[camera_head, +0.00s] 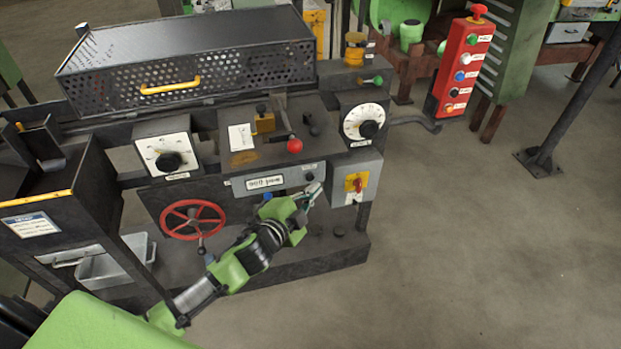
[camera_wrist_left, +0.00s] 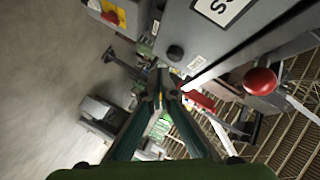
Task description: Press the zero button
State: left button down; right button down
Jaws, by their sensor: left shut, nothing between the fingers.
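A grey panel on the machine front carries a white display (camera_head: 264,182) with dark characters. A small black round button (camera_head: 309,177) sits to the right of the display; its small label is too small to read. In the left wrist view the black button (camera_wrist_left: 175,52) shows just beyond my fingertips, on the panel's edge side. My left gripper (camera_head: 314,190) is shut and empty, its fingertips just below and beside the button. I cannot tell whether they touch it. In the left wrist view the fingers (camera_wrist_left: 163,82) converge near the button. My right gripper is not in view.
A grey box with a red-and-yellow switch (camera_head: 354,182) is right of the panel. A red-knobbed lever (camera_head: 295,146) stands above, and a red handwheel (camera_head: 192,220) is at lower left. A red pendant (camera_head: 463,68) with several buttons stands at upper right. Floor at right is clear.

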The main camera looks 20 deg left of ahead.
pick_arm(q)
jog(key=shift+s+d, duration=0.65)
jog(key=shift+s, duration=0.3)
jog(key=shift+s+d, duration=0.6)
jog(key=shift+s, duration=0.35)
